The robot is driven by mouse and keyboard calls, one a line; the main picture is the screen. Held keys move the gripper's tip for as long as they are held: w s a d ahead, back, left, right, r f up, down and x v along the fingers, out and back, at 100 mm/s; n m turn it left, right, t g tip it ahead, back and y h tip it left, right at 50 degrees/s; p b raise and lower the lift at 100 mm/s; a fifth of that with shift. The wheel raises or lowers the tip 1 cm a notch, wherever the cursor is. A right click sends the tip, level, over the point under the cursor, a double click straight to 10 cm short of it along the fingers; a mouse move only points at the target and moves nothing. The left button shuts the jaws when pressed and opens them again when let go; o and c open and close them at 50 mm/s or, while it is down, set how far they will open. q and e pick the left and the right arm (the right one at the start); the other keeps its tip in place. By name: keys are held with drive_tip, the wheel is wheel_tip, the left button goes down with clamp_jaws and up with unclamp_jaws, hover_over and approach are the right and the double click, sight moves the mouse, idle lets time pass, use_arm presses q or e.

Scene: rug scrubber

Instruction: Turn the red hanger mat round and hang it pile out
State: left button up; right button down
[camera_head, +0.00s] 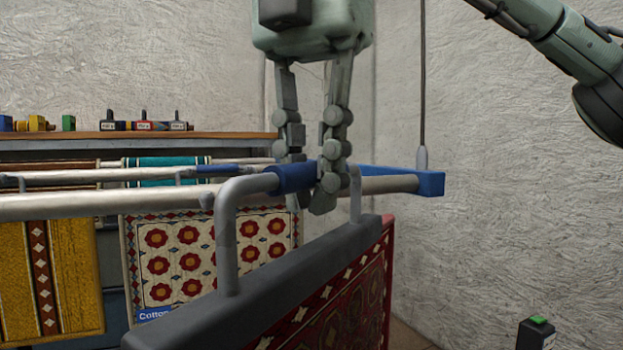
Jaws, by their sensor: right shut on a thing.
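The red mat (345,308) hangs from a dark grey hanger bar (255,288) at the lower middle. Its red patterned face shows on the right side; its other side and lower part are hidden. The hanger has a grey loop handle (226,240) with a blue grip sleeve (292,179). My right gripper (309,192) comes down from above and is shut on this handle at the sleeve. The handle overlaps the front rail (100,203) in the picture; I cannot tell whether they touch. My left gripper is out of view.
A cream mat with red flowers (172,238) and a yellow mat (70,265) hang at the left. The rail ends in a blue bracket (430,184) near a hanging cable (422,80). A shelf (200,135) holds small items. A green-buttoned box (536,335) stands lower right.

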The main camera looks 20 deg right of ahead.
drive_tip(key=m+b, duration=0.1)
drive_tip(key=m, duration=0.5)
drive_tip(key=shift+m, duration=0.6)
drive_tip(key=shift+w+r, duration=0.1)
drive_tip(key=shift+w, duration=0.1)
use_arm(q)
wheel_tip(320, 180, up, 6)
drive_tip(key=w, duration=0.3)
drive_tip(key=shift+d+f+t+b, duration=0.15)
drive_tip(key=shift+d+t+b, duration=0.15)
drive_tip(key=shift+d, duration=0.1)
use_arm(e)
drive_tip(key=w+f, duration=0.3)
drive_tip(key=w, duration=1.1)
drive_tip(key=shift+a, duration=0.25)
